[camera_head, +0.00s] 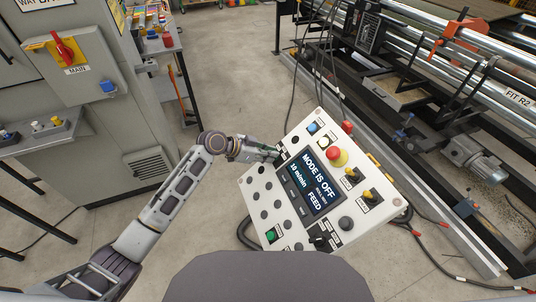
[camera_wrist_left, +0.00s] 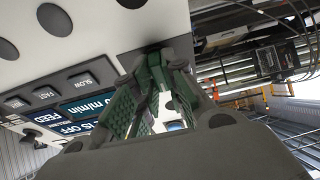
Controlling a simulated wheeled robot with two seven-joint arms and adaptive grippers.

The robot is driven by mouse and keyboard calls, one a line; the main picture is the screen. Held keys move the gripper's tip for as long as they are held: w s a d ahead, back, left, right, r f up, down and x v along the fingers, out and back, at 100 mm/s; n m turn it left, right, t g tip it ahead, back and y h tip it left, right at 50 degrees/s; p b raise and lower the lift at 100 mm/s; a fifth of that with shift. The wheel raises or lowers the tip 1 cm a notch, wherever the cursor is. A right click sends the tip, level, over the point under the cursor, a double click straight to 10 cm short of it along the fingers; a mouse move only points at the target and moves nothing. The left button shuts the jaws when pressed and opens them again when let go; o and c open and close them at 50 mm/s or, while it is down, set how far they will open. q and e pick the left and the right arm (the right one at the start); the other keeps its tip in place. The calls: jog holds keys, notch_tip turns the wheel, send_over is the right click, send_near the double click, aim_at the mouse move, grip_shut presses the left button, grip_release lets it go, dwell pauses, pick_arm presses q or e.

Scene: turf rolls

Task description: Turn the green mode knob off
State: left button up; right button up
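A white control panel (camera_head: 265,190) stands tilted in the middle of the head view. Its screen (camera_head: 308,182) reads "MODE IS OFF", "10 m/min" and "FEED". My left gripper (camera_head: 277,155) is at the panel's upper left edge, over a dark label plate. In the left wrist view the gripper's green-padded fingers (camera_wrist_left: 157,85) converge against that dark plate (camera_wrist_left: 128,62). No green mode knob can be made out; the fingers cover the spot between them, and I cannot tell whether they grip anything. A green button (camera_head: 271,236) sits at the panel's lower left. My right gripper is not in view.
The panel also carries a red emergency stop (camera_head: 336,157), a blue button (camera_head: 312,127) and black-and-yellow knobs (camera_head: 370,195). A grey cabinet (camera_head: 85,120) with a red main switch (camera_head: 64,47) stands left. A machine with rollers (camera_head: 450,80) fills the right. Floor between is clear.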

pick_arm(q)
jog(key=o, duration=0.3)
jog(key=shift+s+d+f, duration=0.1)
jog(key=shift+d+f, duration=0.1)
jog(key=shift+f, duration=0.05)
jog(key=shift+o, duration=0.2)
jog(key=shift+r, duration=0.1)
jog(key=shift+a, duration=0.15)
jog(key=v, duration=1.1)
jog(key=shift+a+r, duration=0.2)
jog(key=shift+r, duration=0.1)
